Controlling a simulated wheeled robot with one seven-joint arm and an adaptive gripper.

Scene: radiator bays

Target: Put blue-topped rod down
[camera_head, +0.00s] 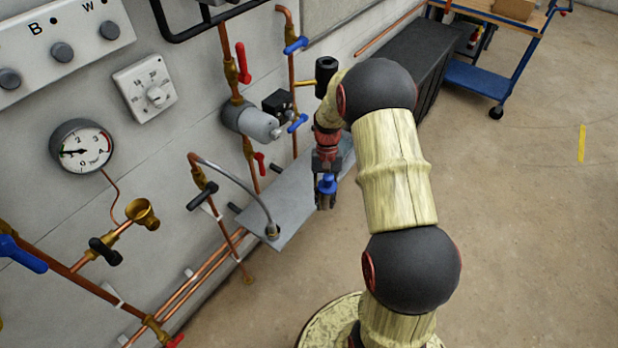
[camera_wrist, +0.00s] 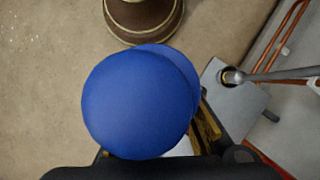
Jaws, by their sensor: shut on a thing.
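The blue-topped rod (camera_head: 327,184) is in my gripper (camera_head: 326,196) in the head view, over or just in front of the edge of a grey metal shelf (camera_head: 290,212). In the wrist view its round blue top (camera_wrist: 137,105) fills the middle and hides most of the fingers. My gripper is shut on the rod. The rod's lower end is hidden or too small to make out, so I cannot tell whether it touches anything.
A grey hose (camera_head: 245,180) ends in a fitting (camera_head: 271,231) on the shelf's near end. Copper pipes with valves, a pressure gauge (camera_head: 82,147) and a thermostat (camera_head: 145,82) line the wall. A blue trolley (camera_head: 480,78) stands at the back. The floor at right is clear.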

